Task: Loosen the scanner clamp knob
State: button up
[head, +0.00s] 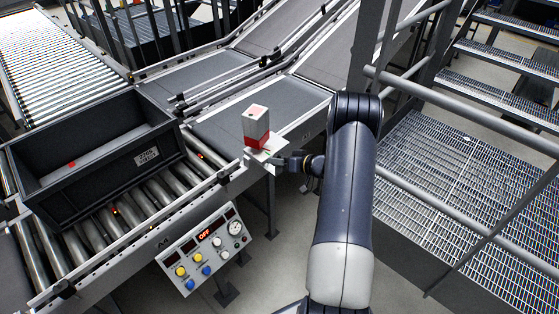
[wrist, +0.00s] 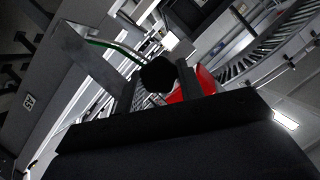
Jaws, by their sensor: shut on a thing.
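The scanner (head: 257,125) is a white and red box on a pale bracket (head: 262,157) at the conveyor's side rail, upright in the head view. Its red part (wrist: 205,80) shows behind a finger in the wrist view. The clamp knob (wrist: 158,74) is a black round shape between my two fingers in the wrist view. My gripper (head: 279,162) reaches the bracket from the right, just below the scanner, and is shut on the knob. In the head view the knob is hidden or too small to make out.
A dark open crate (head: 95,160) stands on the rollers at left. A control panel (head: 205,248) reading OFF hangs below the rail. Grey handrails (head: 460,113) and a grated walkway (head: 450,190) with steps lie right of my arm.

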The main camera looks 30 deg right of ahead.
dwell(0.3)
jog(key=o, duration=1)
jog(key=shift+d, duration=0.1)
jog(key=b+v, duration=0.2)
jog(key=v, duration=0.8)
jog(key=shift+s+d+r+b, duration=0.1)
jog(key=shift+s+b, duration=0.25)
jog(key=shift+b, duration=0.05)
jog(key=p+x, duration=0.2)
jog(key=x, duration=0.9)
jog(key=shift+p, duration=0.4)
